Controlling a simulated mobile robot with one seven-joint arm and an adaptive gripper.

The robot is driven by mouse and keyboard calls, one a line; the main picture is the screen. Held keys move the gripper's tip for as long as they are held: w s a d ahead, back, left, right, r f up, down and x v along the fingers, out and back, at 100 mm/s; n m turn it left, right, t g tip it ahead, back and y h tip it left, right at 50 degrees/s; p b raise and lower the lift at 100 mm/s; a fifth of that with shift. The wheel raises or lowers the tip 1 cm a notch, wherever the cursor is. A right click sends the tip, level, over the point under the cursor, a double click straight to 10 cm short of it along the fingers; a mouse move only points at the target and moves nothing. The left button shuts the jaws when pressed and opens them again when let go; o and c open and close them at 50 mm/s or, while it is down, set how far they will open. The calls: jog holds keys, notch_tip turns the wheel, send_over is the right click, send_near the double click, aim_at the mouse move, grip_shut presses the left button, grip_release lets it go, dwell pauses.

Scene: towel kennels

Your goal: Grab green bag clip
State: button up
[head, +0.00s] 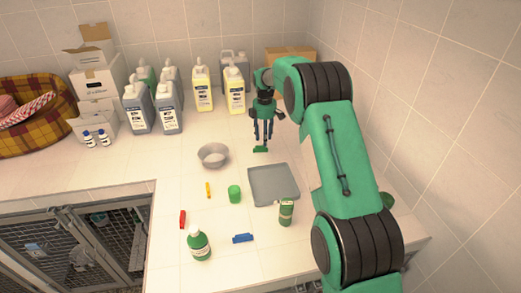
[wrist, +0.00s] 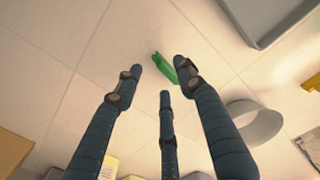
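The green bag clip (head: 260,150) lies on the white tiled counter, behind the grey tray in the head view. In the wrist view the clip (wrist: 163,67) shows beyond my fingertips, between the left and right fingers and close to the right one. My gripper (head: 263,141) points down just above the clip. Its three dark fingers (wrist: 157,78) are spread apart with nothing between them. I cannot tell whether the right fingertip touches the clip.
A metal bowl (head: 213,154) and grey tray (head: 251,186) are nearby. A green cup (head: 235,194), yellow clip (head: 208,190), red clip (head: 182,219), blue clip (head: 243,238) and green bottle (head: 198,246) stand or lie nearer. Several jugs (head: 203,92) line the back wall.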

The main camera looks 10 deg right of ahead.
aim_at(260, 149)
jog(key=shift+f, duration=0.15)
jog(key=shift+w+a+f+b, duration=0.1)
jog(key=shift+f+b, duration=0.1)
jog(key=shift+f, duration=1.05)
jog(key=shift+w+f+b, duration=0.1)
jog(key=shift+f+b, duration=0.05)
jog(key=shift+f, duration=1.05)
jog(key=c, duration=0.9)
